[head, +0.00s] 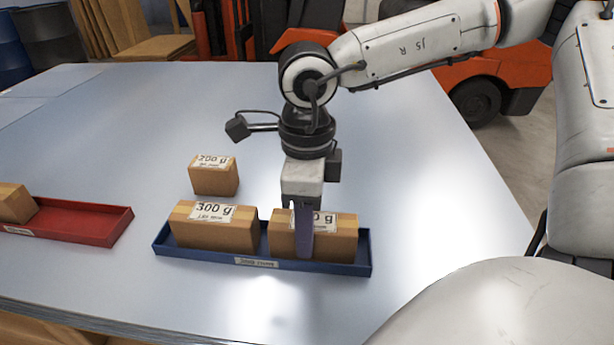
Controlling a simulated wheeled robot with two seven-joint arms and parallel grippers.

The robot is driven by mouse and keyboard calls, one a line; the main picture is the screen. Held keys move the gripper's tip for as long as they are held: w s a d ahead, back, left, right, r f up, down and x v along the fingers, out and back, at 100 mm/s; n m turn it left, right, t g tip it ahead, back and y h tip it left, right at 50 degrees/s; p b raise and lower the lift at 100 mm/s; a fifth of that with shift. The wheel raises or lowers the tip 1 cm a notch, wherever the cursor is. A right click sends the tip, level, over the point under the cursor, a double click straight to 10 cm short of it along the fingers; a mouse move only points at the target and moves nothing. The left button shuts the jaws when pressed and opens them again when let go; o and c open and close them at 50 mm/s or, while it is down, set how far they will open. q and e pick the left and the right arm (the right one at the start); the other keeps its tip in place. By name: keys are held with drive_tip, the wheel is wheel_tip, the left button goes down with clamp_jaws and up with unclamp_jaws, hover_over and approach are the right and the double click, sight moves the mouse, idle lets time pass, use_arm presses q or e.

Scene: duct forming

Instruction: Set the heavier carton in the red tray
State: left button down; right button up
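The red tray (100,225) is at the left, with a brown carton (12,203) in its left part, cut by the picture edge. The blue tray (205,255) in the middle holds two cartons side by side: a left carton labelled 300 g (215,232) and a right carton (338,240) whose label is partly covered. A smaller carton labelled 200 g (213,178) stands on the table behind the blue tray. My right gripper (303,232) points down at the right carton, one finger in front of its face. The other finger is hidden. My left gripper is out of view.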

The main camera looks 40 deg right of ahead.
drive_tip(key=shift+c, duration=0.8)
drive_tip(key=shift+r+p, duration=0.3)
drive_tip(key=shift+r, duration=0.2)
drive_tip(key=shift+r+p, duration=2.4)
drive_tip(key=shift+r, duration=1.65)
